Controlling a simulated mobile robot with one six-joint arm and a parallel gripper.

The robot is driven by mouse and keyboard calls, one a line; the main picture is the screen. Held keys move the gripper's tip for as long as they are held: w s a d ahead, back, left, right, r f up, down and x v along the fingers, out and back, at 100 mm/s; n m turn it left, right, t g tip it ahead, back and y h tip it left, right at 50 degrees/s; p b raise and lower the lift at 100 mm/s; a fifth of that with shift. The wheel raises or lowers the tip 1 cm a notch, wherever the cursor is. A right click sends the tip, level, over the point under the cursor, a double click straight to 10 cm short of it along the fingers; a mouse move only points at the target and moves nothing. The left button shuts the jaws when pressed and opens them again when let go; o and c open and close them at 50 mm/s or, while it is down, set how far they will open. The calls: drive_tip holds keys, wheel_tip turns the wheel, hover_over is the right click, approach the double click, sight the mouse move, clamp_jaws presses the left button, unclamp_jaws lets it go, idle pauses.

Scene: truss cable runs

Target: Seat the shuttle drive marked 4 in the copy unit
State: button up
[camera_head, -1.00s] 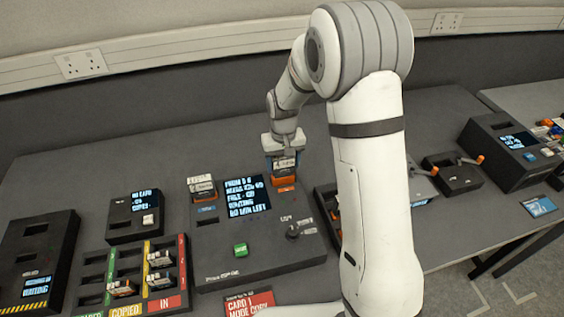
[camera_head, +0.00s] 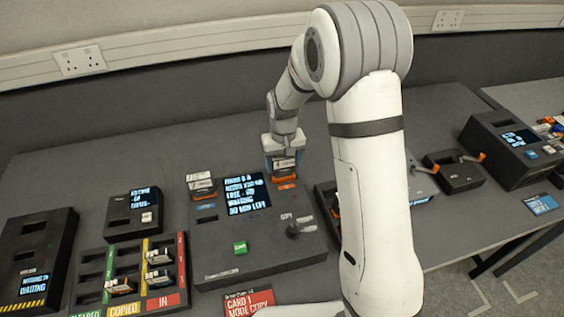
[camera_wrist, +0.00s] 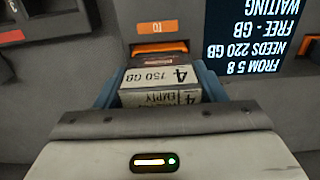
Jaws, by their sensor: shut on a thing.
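The shuttle drive marked 4 (camera_wrist: 160,76) reads "150 GB" and "EMPTY" on its pale label and has an orange end. My gripper (camera_wrist: 160,95) is shut on it, one blue finger on each side. In the head view my gripper (camera_head: 284,158) holds the drive (camera_head: 284,168) upright at the right-hand bay of the copy unit (camera_head: 262,250). An orange "TO" label (camera_wrist: 157,27) lies just in front of the drive. The slot mouth is hidden, so I cannot tell how deep the drive sits. The unit's screen (camera_wrist: 260,35) reads "FROM 5 8, NEEDS 220 GB, FREE - GB, WAITING".
Another drive (camera_head: 201,184) stands in the copy unit's left bay. A rack (camera_head: 95,268) with several drives, a small display box (camera_head: 134,214) and a black unit (camera_head: 35,258) stand to the left. A red card (camera_head: 252,304) lies in front. Behind the unit the table is clear.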

drive_tip(key=shift+f+b, duration=0.7)
drive_tip(key=shift+f, duration=0.1)
drive_tip(key=o, duration=1.5)
drive_tip(key=shift+f, duration=0.1)
drive_tip(key=shift+r+p, duration=2.45)
drive_tip(key=shift+r, duration=1.55)
